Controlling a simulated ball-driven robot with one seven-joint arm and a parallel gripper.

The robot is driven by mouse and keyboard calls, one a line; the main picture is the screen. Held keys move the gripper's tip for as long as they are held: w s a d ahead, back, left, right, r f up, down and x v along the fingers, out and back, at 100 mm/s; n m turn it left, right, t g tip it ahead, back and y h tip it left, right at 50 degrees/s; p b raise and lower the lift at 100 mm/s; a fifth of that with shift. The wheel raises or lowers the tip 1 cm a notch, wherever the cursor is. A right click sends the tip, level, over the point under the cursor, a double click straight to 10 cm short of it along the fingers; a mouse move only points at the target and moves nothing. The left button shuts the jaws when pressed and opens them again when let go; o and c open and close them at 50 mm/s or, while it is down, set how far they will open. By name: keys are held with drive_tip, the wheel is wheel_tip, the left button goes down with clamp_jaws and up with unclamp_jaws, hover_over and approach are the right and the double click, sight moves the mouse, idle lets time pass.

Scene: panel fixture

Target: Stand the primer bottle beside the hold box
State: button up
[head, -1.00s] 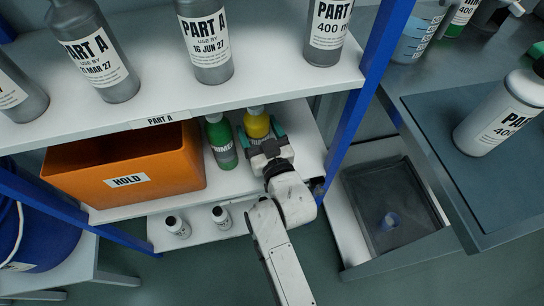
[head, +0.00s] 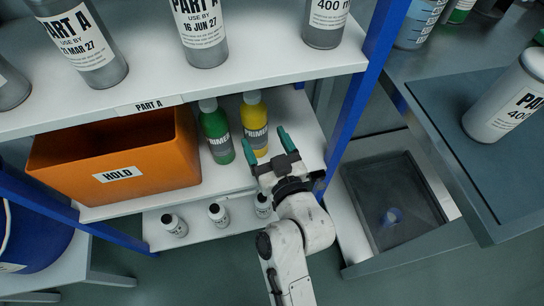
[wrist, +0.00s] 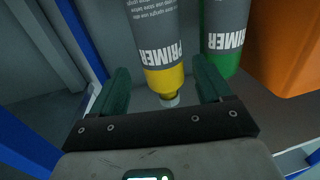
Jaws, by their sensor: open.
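The orange hold box (head: 118,172), labelled HOLD, sits on the middle shelf. A green primer bottle (head: 216,135) stands upright just right of it. A yellow primer bottle (head: 255,122) stands upright to the right of the green one. My gripper (head: 266,146) is open and empty, low in front and slightly right of the yellow bottle. In the wrist view the yellow bottle (wrist: 163,77) appears inverted between the open fingers, and the green bottle (wrist: 224,40) is beside it. I cannot tell how far the fingers are from the yellow bottle.
A blue upright post (head: 360,100) rises close to the right of my gripper. The upper shelf (head: 230,88) with grey PART A bottles overhangs the middle one. Small white bottles (head: 217,214) stand on the lower shelf. A dark tray (head: 390,200) lies at right.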

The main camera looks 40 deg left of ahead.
drive_tip(key=shift+s+d, duration=0.15)
drive_tip(key=shift+d, duration=0.1)
drive_tip(key=shift+s+d+b, duration=0.25)
drive_tip(key=shift+d+b, duration=0.05)
drive_tip(key=shift+b, duration=0.25)
drive_tip(key=shift+b+v, duration=0.55)
drive_tip(key=shift+v, duration=0.55)
drive_tip(key=shift+r, duration=0.2)
drive_tip(key=s+d+f+m+g+h, duration=0.1)
drive_tip(key=d+f+m+g+h, duration=0.2)
drive_tip(key=d+f, duration=0.5)
drive_tip(key=s+d+f+m+h, duration=0.15)
drive_tip(key=d+f+h, duration=0.35)
drive_tip(key=d, duration=0.8)
drive_tip(key=s+d+f+m+g+h, duration=0.1)
drive_tip(key=s+d+m+g+h, duration=0.1)
drive_tip(key=s+d, duration=0.3)
drive_tip(key=s+d+f+m+g+h, duration=0.1)
drive_tip(key=s+d+m+h, duration=0.2)
drive_tip(key=d, duration=0.9)
drive_tip(key=s+d+f+m+g+h, duration=0.2)
drive_tip(key=s+d, duration=0.5)
drive_tip(key=d, duration=0.1)
drive_tip(key=shift+s+d+g, duration=0.3)
drive_tip(key=shift+s, duration=0.05)
drive_tip(key=shift+m, duration=0.25)
drive_tip(key=shift+c, duration=0.2)
